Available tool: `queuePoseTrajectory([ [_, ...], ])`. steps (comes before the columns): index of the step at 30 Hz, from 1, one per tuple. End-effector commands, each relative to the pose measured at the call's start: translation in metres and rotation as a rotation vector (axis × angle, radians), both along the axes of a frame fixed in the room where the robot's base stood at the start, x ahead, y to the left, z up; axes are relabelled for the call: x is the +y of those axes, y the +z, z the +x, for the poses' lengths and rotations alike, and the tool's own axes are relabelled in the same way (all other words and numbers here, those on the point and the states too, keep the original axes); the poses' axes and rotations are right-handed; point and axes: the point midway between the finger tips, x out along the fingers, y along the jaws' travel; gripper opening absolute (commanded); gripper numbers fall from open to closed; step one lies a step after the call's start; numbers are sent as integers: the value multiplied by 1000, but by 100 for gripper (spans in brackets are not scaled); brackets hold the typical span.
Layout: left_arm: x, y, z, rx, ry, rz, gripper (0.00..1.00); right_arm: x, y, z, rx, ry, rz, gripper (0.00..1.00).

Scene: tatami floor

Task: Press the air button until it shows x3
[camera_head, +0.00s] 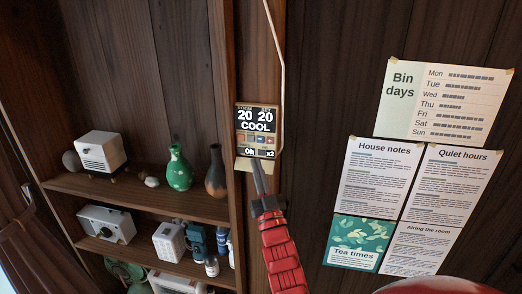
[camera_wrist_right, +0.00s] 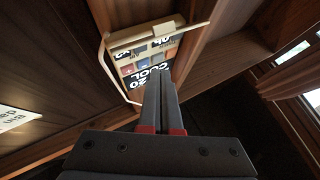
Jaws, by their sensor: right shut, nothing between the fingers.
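The control panel (camera_head: 257,130) is mounted on a wooden post in the head view. Its dark screen reads 20, 20 and COOL, with a row of small buttons below and a bottom line reading 0h and x2. My right gripper (camera_head: 257,172) is shut and empty, its fingertips just below and in front of the panel's lower edge. I cannot tell whether they touch it. In the right wrist view the panel (camera_wrist_right: 130,73) appears upside down beyond the shut fingers (camera_wrist_right: 161,85), which cover part of it. The air button cannot be singled out at this size. My left gripper is not seen.
A wooden shelf (camera_head: 140,196) at left holds a white radio (camera_head: 101,152), a green vase (camera_head: 179,168) and a dark vase (camera_head: 215,175) near the panel. Papers hang on the right wall, including a Bin days sheet (camera_head: 405,115). A pale cord (camera_head: 279,60) runs beside the panel.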

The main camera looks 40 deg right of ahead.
Motion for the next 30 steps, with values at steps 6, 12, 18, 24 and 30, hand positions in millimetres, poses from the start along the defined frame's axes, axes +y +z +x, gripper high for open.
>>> queuePoseTrajectory([
  [6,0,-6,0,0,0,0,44,-13,-2,12,1,-1,-2,0],
  [12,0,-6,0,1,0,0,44,-16,-1,14,0,-1,-1,0],
  [18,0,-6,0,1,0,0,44,-16,-1,14,0,-1,-1,0],
  [24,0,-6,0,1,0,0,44,-16,-1,13,0,-1,-1,0],
  [30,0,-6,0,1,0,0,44,-16,-1,13,0,-1,-1,0],
])
